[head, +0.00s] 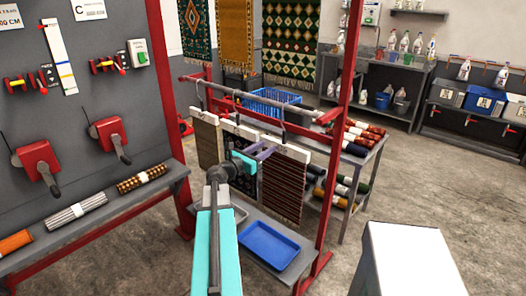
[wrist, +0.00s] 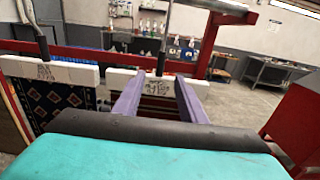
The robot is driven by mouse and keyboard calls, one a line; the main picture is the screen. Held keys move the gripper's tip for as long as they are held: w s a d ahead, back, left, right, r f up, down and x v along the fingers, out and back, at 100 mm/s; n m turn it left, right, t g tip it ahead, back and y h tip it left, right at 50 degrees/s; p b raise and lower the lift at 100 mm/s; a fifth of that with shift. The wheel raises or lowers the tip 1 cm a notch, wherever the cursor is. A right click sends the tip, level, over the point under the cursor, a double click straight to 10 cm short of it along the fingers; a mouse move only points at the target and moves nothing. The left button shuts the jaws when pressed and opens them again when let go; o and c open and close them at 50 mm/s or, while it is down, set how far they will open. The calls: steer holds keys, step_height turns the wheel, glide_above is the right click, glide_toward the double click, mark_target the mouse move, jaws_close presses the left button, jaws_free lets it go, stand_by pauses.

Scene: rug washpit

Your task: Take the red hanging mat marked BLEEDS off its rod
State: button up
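Several mats hang under white header bars from a grey rod (head: 235,104) in a red frame. The right one, a dark red-brown striped mat (head: 284,187), also shows in the wrist view (wrist: 156,103); its white header (wrist: 172,86) carries small dark writing that I cannot read. My gripper (head: 263,149) is in front of the hanging mats, near this mat's header. In the wrist view its two purple fingers (wrist: 158,80) are apart, one towards each side of the writing. The header shows between them, and I cannot tell whether they touch it.
A navy and red patterned mat (wrist: 52,106) hangs just left. A blue tray (head: 268,246) lies on the low shelf below. A table with rolled rugs (head: 362,133) stands behind the frame. The red post (head: 340,110) is close on the right. Open floor lies farther right.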

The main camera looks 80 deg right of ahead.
mark_target(283, 138)
steer(key=shift+x, duration=6.35)
jaws_close()
steer(key=shift+r, duration=0.1)
steer(key=shift+s+r+p, duration=0.15)
steer(key=shift+r+p, duration=1.3)
steer(key=shift+r, duration=0.65)
